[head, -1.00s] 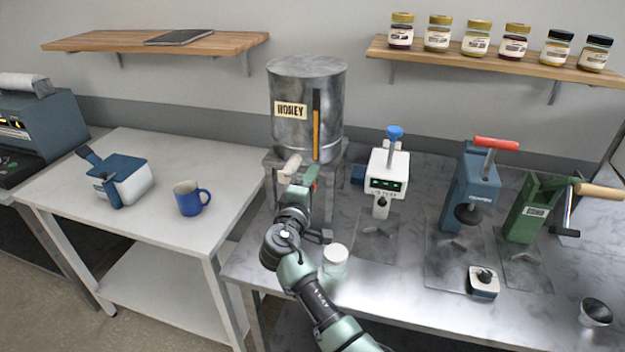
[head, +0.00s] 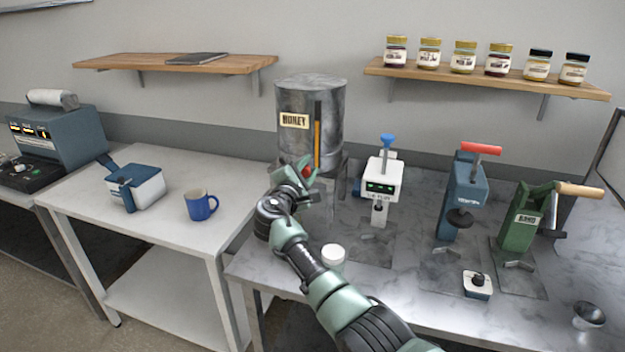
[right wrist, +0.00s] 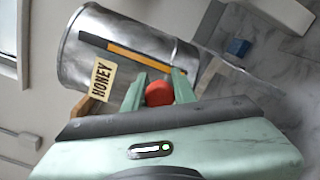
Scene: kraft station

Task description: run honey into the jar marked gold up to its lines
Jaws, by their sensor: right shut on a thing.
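The steel honey tank (head: 310,120) stands on a stand at the back of the marble counter, with a HONEY label and an amber sight strip. In the right wrist view the tank (right wrist: 120,55) appears tilted. My right gripper (head: 305,174) is at the tank's lower front. Its fingers (right wrist: 157,88) are shut on a red knob (right wrist: 159,93). A small pale jar (head: 333,256) stands upright on the counter, right of my forearm and apart from the gripper. I cannot read any mark or lines on it. My left gripper is not in view.
A white device with a blue knob (head: 382,178), a blue press (head: 462,195) and a green press (head: 533,215) stand to the right. Several lidded jars line the right shelf (head: 480,80).

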